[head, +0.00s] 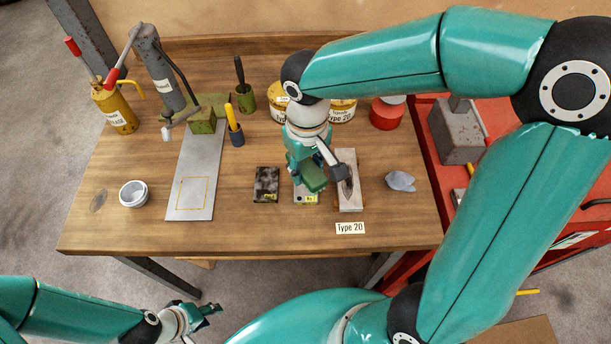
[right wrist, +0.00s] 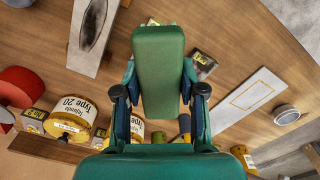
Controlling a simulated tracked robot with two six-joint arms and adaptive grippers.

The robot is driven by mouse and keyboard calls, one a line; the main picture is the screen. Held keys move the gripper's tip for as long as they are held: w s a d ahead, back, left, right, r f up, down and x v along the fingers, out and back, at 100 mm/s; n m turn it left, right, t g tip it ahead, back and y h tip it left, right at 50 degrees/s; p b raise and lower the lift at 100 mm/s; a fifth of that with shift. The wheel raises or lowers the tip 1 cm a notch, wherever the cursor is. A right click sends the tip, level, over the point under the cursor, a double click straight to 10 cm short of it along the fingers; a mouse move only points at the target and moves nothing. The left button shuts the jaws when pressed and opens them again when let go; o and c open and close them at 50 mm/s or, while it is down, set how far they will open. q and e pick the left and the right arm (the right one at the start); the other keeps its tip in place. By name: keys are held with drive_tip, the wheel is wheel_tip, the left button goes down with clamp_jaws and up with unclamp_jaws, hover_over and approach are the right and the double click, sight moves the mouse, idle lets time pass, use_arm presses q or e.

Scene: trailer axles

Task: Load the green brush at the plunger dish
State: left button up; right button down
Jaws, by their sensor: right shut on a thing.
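My right gripper (head: 312,180) is shut on the green brush (right wrist: 158,70), a long green block that shows between its fingers in the right wrist view. In the head view the green brush (head: 314,177) hangs above a small labelled plate (head: 303,198); whether it touches is unclear. A red can (head: 386,113) with a pale top stands at the back right, apart from the brush; it may be the plunger dish, but I cannot be sure. The red can also shows in the right wrist view (right wrist: 20,86). My left gripper (head: 206,311) is off the table's front edge, apparently empty.
A pale board (head: 347,197) with a dark oval, a dark block (head: 266,184) and a grey rag (head: 400,181) lie nearby. Yellow Type 20 tins (head: 344,110) stand behind. A press (head: 160,70), metal plate (head: 190,205) and round tin (head: 133,194) are at left.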

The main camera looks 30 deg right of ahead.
drive_tip(key=shift+s+d+r, duration=0.1)
drive_tip(key=shift+s, duration=0.1)
drive_tip(key=w+d+r+m+p, duration=0.2)
drive_tip(key=w+d+r+m, duration=0.2)
drive_tip(key=w+d+r, duration=0.65)
drive_tip(key=d+f+m+p, duration=0.1)
drive_tip(key=d, duration=0.5)
drive_tip(key=d+f+m+p, duration=0.1)
drive_tip(key=d+f+m, duration=0.1)
drive_tip(key=d, duration=0.5)
drive_tip(key=d+f+m+p, duration=0.1)
drive_tip(key=d+m, duration=0.1)
drive_tip(key=d, duration=0.5)
drive_tip(key=shift+s+d+f, duration=0.15)
drive_tip(key=shift+s+d, duration=0.05)
drive_tip(key=shift+s, duration=0.15)
wheel_tip(320, 180, down, 6)
drive_tip(key=b, duration=0.5)
